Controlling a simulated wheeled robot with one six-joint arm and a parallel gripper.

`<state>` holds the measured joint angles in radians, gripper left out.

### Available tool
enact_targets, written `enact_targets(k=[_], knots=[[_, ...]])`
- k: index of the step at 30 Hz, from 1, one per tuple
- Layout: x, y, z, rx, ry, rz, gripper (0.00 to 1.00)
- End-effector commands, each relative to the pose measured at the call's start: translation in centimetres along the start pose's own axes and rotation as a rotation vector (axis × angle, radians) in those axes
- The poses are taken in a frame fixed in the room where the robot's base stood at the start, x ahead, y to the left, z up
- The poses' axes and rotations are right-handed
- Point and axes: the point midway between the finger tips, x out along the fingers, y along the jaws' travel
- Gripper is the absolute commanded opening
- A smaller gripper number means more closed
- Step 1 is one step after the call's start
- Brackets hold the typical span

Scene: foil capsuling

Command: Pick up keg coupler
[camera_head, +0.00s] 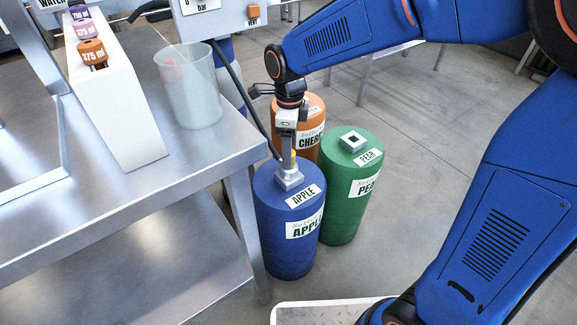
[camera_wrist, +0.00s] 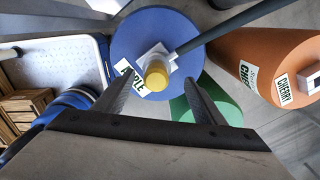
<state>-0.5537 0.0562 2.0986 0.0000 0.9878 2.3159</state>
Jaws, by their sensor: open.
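The keg coupler (camera_wrist: 156,72) is a pale metal piece with a yellow round top, sitting on the blue APPLE keg (camera_head: 284,241). In the head view the coupler (camera_head: 289,181) shows at the top of that keg, partly hidden by my gripper (camera_head: 288,154). A dark hose runs to it from the upper left. In the wrist view my gripper (camera_wrist: 157,100) is open, its two fingers on either side below the yellow top. Nothing is held. I cannot tell whether the fingers touch the coupler.
A green PEAR keg (camera_head: 347,205) and an orange CHERRY keg (camera_head: 309,105) stand close by. A steel table (camera_head: 190,160) with a clear beaker (camera_head: 190,88) is at left. A white-topped platform (camera_head: 320,313) lies in front. Floor is clear at right.

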Motion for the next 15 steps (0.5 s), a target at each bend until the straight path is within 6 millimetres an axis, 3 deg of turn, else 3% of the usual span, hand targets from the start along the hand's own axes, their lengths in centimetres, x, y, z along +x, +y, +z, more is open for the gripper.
enact_targets(k=[5, 15], knots=[[1.0, 0.1, 0.1, 0.000, 0.000, 0.000, 0.64], [5.1, 0.6, 0.2, 0.000, 0.000, 0.000, 0.64]])
